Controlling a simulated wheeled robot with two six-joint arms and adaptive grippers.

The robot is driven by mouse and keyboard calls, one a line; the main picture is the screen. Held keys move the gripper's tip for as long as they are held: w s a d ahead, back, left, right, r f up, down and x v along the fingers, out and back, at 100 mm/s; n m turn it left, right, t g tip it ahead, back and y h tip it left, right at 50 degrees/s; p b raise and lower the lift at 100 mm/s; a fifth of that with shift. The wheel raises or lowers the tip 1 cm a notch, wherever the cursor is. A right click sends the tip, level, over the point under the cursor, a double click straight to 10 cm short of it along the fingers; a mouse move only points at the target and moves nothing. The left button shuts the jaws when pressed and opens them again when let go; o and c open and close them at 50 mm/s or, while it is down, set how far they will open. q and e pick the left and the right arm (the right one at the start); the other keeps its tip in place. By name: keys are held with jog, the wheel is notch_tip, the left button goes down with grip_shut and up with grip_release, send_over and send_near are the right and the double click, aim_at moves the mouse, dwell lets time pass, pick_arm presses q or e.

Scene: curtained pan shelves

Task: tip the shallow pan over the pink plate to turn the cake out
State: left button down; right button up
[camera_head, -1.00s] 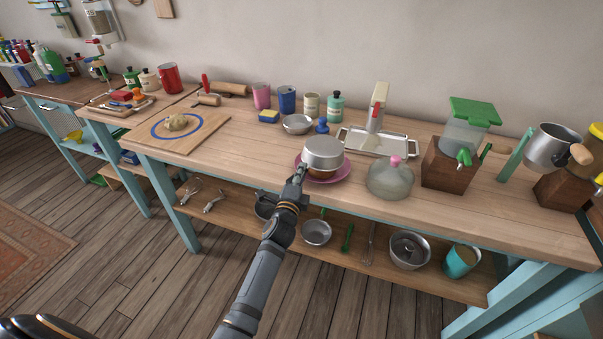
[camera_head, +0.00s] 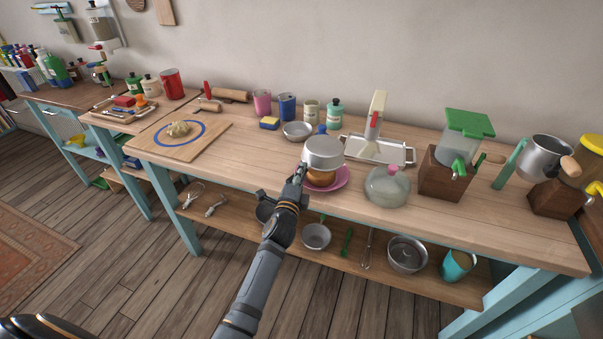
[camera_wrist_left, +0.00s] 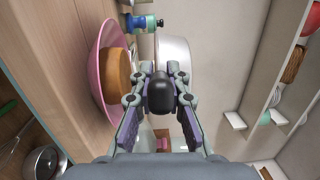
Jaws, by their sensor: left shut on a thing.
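The shallow pan (camera_head: 323,150) is silver and upside down above the pink plate (camera_head: 341,183) on the bench. The golden-brown cake (camera_head: 320,178) sits on the plate below the pan. In the left wrist view the cake (camera_wrist_left: 117,75) rests in the plate (camera_wrist_left: 97,45), with the pan's side (camera_wrist_left: 173,55) apart from it to the right. My left gripper (camera_head: 300,171) is shut on the pan's dark handle (camera_wrist_left: 160,92), at the near left of the plate. The pan's inside is hidden. My right gripper is not in view.
A metal tray (camera_head: 398,153) and a small bowl (camera_head: 297,131) are behind. A board with dough (camera_head: 155,150) lies left. Bare bench (camera_head: 245,165) shows between board and plate.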

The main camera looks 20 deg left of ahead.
pick_arm(q)
jog(key=shift+r+p, duration=2.5)
jog(key=shift+r, duration=0.35)
jog(key=shift+f, duration=0.15)
